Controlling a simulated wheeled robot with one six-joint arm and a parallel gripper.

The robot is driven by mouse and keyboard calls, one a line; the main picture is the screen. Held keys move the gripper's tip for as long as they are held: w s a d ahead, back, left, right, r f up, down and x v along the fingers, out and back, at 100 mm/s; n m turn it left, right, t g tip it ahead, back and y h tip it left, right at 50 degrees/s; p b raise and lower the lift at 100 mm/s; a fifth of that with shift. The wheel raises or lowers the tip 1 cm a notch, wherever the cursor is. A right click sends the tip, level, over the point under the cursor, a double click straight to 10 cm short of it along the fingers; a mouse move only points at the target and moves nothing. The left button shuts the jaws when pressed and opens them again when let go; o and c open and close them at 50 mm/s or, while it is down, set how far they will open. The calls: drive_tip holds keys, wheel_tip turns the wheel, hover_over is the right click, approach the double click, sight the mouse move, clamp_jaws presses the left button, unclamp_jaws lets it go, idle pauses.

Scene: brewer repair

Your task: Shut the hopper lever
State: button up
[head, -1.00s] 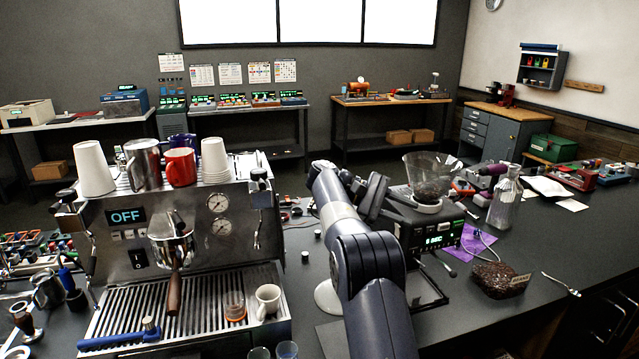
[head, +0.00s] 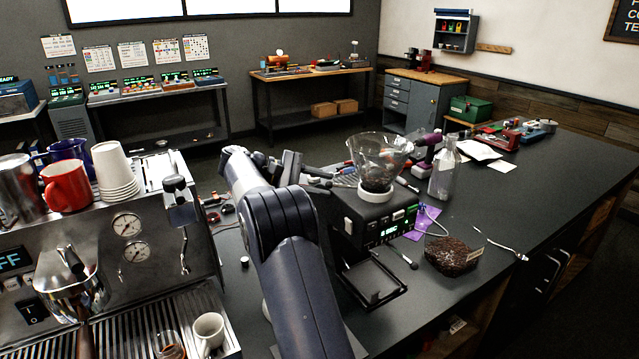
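The clear cone-shaped hopper (head: 381,151), with dark beans low inside, sits on top of the black grinder (head: 372,222). A white collar (head: 377,193) rings the hopper's base. I cannot make out the hopper lever or its position. My gripper (head: 318,177) is just left of the hopper, at about the height of the grinder's top, pointing toward it. My own arm partly hides it. Its fingers are dark and small here, so I cannot tell whether they are open, shut or touching anything.
A clear bottle (head: 442,172) stands right of the grinder, close to a purple cloth (head: 425,222). A container of beans (head: 454,254) is in front. The espresso machine (head: 130,265) with cups on top stands on the left. The counter's right side (head: 540,185) is mostly clear.

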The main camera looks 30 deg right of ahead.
drive_tip(key=shift+c, duration=0.2)
clamp_jaws()
